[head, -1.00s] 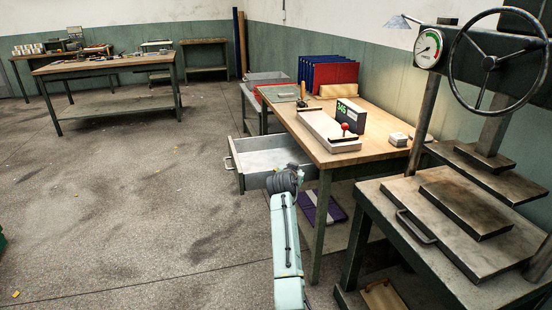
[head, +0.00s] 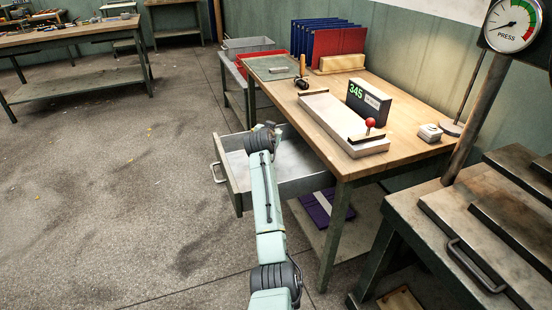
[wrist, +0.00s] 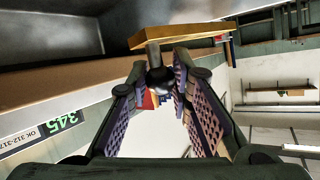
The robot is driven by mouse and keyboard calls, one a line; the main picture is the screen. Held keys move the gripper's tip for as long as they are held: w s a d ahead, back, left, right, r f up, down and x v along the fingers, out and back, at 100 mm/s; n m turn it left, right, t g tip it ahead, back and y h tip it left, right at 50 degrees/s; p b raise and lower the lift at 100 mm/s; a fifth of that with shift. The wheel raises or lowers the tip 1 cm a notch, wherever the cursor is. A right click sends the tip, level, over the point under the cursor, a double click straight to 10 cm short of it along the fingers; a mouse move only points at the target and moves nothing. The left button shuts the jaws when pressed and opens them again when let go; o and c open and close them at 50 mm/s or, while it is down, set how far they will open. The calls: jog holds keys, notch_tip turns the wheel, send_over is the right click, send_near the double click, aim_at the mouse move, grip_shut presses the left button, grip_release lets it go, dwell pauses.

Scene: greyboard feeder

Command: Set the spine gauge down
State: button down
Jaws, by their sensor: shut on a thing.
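In the wrist view, my gripper (wrist: 160,85) is shut on a dark round knob with a short grey stem. A flat wooden bar (wrist: 180,38) sits at the end of the stem; I take this piece to be the spine gauge. It is held at the fingertips, and the knob is partly hidden by the fingers. In the head view, my arm reaches over the open drawer (head: 228,180) at the bench (head: 410,92). My gripper and the held piece are hidden there behind the arm's dark end.
On the bench are a pale long fixture with a red ball (head: 370,123), a black display (head: 368,98) reading 345, an orange-handled tool (head: 302,66) and blue and red boards (head: 334,48). A press (head: 470,215) stands at the right. Floor at left is clear.

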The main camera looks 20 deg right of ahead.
jog(key=shift+w+f, duration=0.1)
jog(key=shift+w, duration=0.15)
notch_tip(320, 180, down, 9)
jog(key=shift+f+p, duration=0.2)
jog(key=shift+p, duration=1)
jog(key=c, duration=1.5)
grip_release()
jog(key=shift+o, duration=0.2)
jog(key=shift+s+a, duration=0.1)
jog(key=shift+s, duration=0.05)
jog(key=shift+b+v, duration=0.55)
jog(key=shift+v, duration=3.1)
